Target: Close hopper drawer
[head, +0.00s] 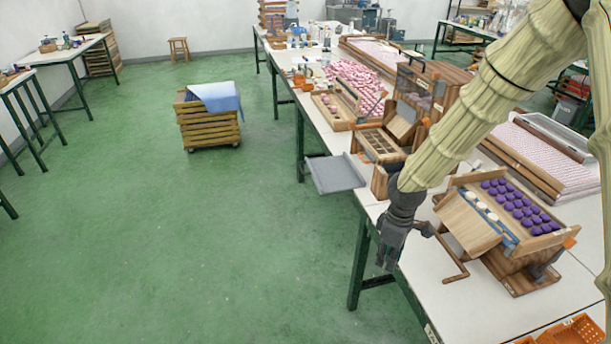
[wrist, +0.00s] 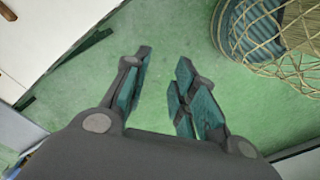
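A wooden hopper unit (head: 416,90) with a clear front stands on the long table. In front of it, a wooden drawer-like box with compartments (head: 379,146) sticks out toward the aisle side. A flat grey tray (head: 336,174) juts past the table edge beside it; I cannot tell whether it belongs to the hopper. My gripper (head: 385,262) hangs pointing down at the table's near edge, apart from the hopper and the drawer. In the wrist view my gripper (wrist: 166,62) is open and empty, with green floor between its fingers. The hopper and drawer are not in the wrist view.
A tilted wooden stand (head: 520,255) with purple balls is right of my gripper. The white tabletop (head: 445,300) shows bare near it. Orange crates (head: 572,330) are at the lower right. A slatted crate with blue cloth (head: 210,120) stands on open green floor.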

